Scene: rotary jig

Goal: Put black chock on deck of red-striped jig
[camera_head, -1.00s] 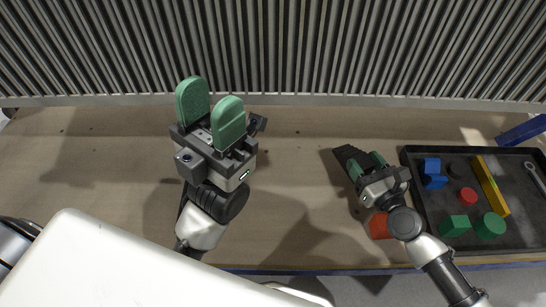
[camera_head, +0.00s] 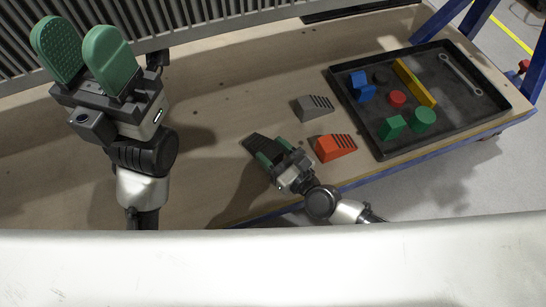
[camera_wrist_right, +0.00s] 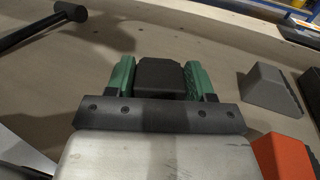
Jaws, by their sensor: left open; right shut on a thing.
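The black chock (camera_head: 257,143) is a dark wedge at the middle of the workbench. In the right wrist view the chock (camera_wrist_right: 161,77) sits between the two green fingers. My right gripper (camera_head: 271,152) is shut on it, low over the bench; I cannot tell whether the chock touches the wood. My left gripper (camera_head: 84,54) is open and empty, raised high at the left with its green fingers pointing up. I see no red-striped jig in either view.
A grey chock (camera_head: 313,108) and an orange chock (camera_head: 333,147) stand right of my right gripper. A black tray (camera_head: 455,112) with coloured blocks and a wrench lies further right. A mallet (camera_wrist_right: 68,13) shows in the right wrist view. A ribbed grey panel (camera_head: 200,18) runs behind the bench.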

